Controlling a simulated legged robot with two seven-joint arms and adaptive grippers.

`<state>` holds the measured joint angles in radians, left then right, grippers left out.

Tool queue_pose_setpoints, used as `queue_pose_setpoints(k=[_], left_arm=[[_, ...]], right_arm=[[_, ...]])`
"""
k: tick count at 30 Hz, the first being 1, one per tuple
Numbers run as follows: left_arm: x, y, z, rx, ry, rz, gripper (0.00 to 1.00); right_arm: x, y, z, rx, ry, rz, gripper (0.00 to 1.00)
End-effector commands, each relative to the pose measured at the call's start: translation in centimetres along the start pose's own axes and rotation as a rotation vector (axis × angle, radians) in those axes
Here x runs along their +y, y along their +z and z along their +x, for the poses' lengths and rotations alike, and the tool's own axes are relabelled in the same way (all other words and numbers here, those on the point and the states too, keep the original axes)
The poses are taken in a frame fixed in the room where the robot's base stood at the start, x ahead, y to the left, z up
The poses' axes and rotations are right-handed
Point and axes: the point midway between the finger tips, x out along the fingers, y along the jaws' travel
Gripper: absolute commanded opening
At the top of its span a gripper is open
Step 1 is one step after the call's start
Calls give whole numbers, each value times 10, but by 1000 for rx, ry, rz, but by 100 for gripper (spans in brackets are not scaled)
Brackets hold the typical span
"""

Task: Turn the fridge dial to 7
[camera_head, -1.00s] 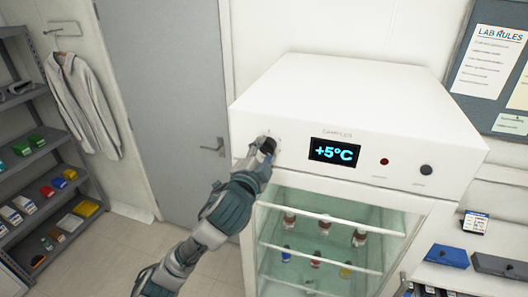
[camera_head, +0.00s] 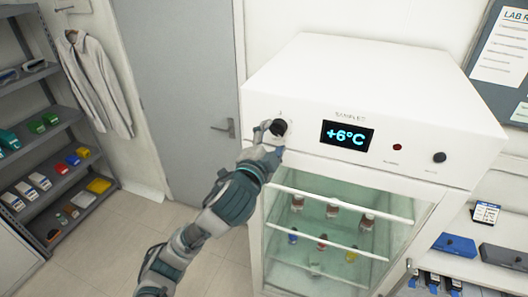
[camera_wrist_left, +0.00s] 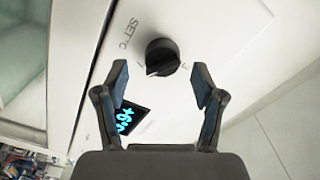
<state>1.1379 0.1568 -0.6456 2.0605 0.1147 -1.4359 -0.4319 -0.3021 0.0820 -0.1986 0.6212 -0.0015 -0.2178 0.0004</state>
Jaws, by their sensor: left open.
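The fridge dial (camera_head: 278,127) is a black round knob on the white front panel, at the left of the display. In the left wrist view the dial (camera_wrist_left: 162,57) has a light pointer mark, with "SET °C" and small numbers printed near it. The display (camera_head: 347,135) reads +6°C. My left gripper (camera_wrist_left: 160,80) is open, its two fingers apart on either side just short of the dial. No finger visibly touches the dial. In the head view the left gripper (camera_head: 266,148) is just below the dial. My right gripper is not in view.
The white fridge (camera_head: 370,85) has a glass door (camera_head: 330,245) with several bottles inside. A red light (camera_head: 397,147) and a black knob (camera_head: 439,157) sit right of the display. A grey door (camera_head: 180,80) and a shelf (camera_head: 60,130) stand at the left.

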Motion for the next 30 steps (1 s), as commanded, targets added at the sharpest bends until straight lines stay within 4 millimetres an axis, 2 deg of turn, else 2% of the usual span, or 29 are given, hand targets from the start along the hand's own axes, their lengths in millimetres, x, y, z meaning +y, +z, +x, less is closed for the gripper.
queue_pose_setpoints(k=[6,12,17,30], left_arm=[[1,1,-50,0,1,0,69],[2,2,-79,-2,4,0,69],[3,2,-87,-4,6,0,69],[5,5,-86,-8,11,-7,69]], right_arm=[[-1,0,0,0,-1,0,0],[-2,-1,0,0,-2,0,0],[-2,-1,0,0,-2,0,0],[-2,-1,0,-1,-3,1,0]])
